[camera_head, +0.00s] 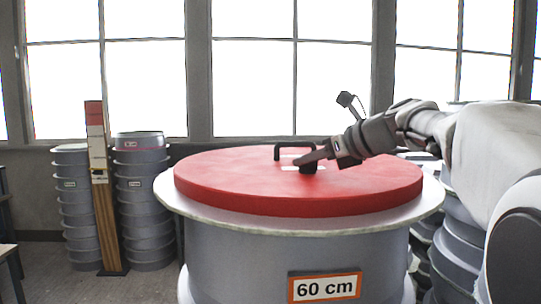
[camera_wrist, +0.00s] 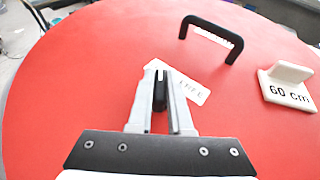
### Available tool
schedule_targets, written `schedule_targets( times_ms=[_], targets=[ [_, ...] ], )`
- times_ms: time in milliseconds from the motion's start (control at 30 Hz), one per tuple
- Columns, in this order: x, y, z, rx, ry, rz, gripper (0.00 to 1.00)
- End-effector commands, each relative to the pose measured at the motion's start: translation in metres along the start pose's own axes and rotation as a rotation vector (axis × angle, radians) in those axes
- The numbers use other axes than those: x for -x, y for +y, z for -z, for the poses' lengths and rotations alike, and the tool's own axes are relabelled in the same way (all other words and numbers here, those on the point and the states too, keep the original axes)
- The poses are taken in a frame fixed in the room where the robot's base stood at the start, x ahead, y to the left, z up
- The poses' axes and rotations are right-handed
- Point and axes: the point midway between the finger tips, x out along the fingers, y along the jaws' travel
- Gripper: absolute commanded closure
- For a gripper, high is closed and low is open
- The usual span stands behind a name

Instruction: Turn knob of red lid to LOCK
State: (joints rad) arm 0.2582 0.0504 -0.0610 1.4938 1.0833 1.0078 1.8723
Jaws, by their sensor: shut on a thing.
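The red lid (camera_head: 235,185) lies flat on the large grey mould; it fills most of the wrist view (camera_wrist: 60,90). The black knob (camera_head: 308,168) stands near the lid's middle; in the wrist view the knob (camera_wrist: 160,92) sits between my fingers. My gripper (camera_head: 318,158) is shut on the knob; its fingertips also show in the wrist view (camera_wrist: 162,80). A white label (camera_wrist: 190,86) beside the knob reads "FREE", partly covered by a finger. A light line on the knob's top points away from my wrist. No LOCK label shows clearly.
A black handle (camera_wrist: 212,38) stands on the lid behind the knob. A white "60 cm" block (camera_wrist: 287,84) is on the lid at right in the wrist view. Stacked grey moulds (camera_head: 142,200) and a wooden post (camera_head: 100,190) stand at left.

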Motion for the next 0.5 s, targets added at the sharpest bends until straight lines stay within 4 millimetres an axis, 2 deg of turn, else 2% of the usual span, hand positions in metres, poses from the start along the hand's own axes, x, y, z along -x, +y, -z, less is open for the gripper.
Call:
schedule_targets(
  times_ms=[200, 500],
  targets=[
    [-0.0001, -0.0006, 0.0005, 0.031, 0.002, -0.079, 1.0],
    [-0.0005, 0.0, 0.0016, 0.035, 0.0, -0.085, 1.0]
  ],
)
